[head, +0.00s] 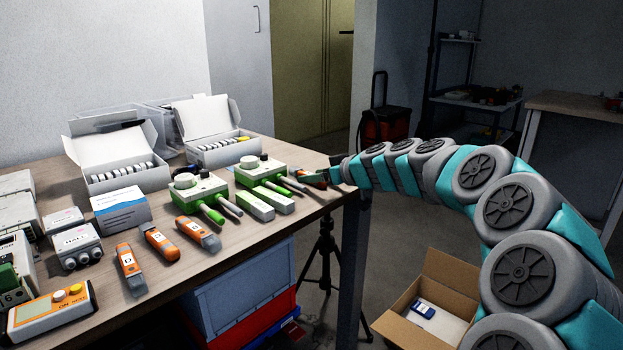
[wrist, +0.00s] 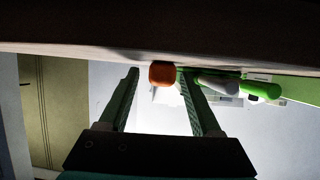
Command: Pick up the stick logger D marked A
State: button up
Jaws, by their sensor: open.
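An orange stick (head: 309,179) lies near the table's right edge, partly hidden by my gripper (head: 325,175). In the wrist view, its rounded orange end (wrist: 162,74) sits between the tips of my open gripper (wrist: 160,82), nearer the right finger. I cannot tell whether they touch, and its label cannot be read here. Three more orange and grey stick loggers lie nearer the front: one with a label like D (head: 128,263), a middle one (head: 159,242) and a right one (head: 197,233). I cannot make out which is marked A.
Two green and white devices (head: 198,190) (head: 262,172) with green and grey rods lie left of my gripper. Open white boxes (head: 120,178) (head: 210,152) stand behind. An orange meter (head: 50,312) is at the front left. A cardboard box (head: 455,268) stands below, beyond the table's right edge.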

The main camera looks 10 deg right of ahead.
jog(key=shift+c, duration=0.2)
grip_shut()
dwell(0.3)
